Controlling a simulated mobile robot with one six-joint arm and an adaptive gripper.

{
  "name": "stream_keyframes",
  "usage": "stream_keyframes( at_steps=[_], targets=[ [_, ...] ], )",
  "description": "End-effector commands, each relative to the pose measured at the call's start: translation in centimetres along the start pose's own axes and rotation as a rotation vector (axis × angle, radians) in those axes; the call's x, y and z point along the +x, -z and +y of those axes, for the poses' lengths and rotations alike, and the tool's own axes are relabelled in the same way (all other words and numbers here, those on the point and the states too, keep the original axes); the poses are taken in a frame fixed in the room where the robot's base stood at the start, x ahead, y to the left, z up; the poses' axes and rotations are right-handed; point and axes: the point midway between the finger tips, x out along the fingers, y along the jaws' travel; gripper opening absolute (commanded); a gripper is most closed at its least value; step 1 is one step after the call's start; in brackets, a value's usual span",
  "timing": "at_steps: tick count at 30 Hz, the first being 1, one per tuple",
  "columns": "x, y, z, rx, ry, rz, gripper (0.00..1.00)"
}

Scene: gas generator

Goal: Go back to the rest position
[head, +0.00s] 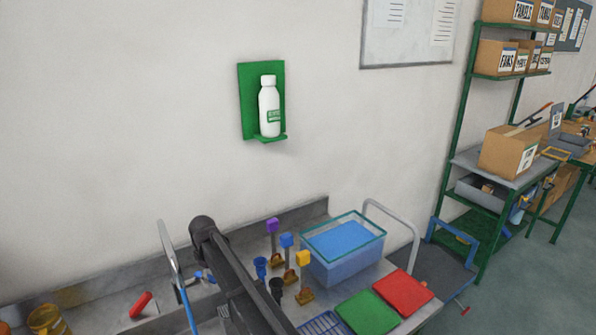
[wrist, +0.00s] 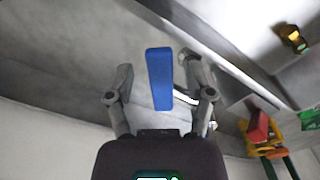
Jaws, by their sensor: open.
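My gripper (wrist: 156,66) shows in the wrist view with its two grey fingers spread apart. A blue bar-shaped thing (wrist: 159,82) appears between the fingers in the picture; a gap shows on its left side. On the right, a pale curved piece passes near the finger, and I cannot tell whether they touch. In the head view my dark arm reaches down over the metal bench (head: 95,284); the fingers are not clear there.
A blue bin (head: 342,262), green mat (head: 367,312) and red mat (head: 403,292) lie at the bench's right. Purple, blue and yellow-topped pieces (head: 303,259) stand near my arm. A white bottle (head: 268,108) sits in a green wall holder (head: 247,92). Shelves stand at right.

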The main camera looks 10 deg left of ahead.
Motion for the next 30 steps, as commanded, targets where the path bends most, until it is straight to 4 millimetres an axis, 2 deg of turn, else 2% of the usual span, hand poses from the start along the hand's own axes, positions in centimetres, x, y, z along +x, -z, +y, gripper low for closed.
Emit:
stream_keyframes(
  at_steps=[5, 8, 18, 26, 30],
  targets=[
    [-1.4, -1.7, 0.4, 0.007, -0.008, 0.01, 0.69],
    [-2.3, -4.2, 1.1, 0.034, -0.015, 0.019, 0.69],
    [-1.8, -16.6, 5.0, 0.307, -0.015, 0.019, 0.69],
    [-1.5, -25.1, 6.4, 0.504, -0.013, 0.015, 0.69],
    [-1.2, -30.0, 6.7, 0.62, -0.012, 0.013, 0.69]
  ],
)
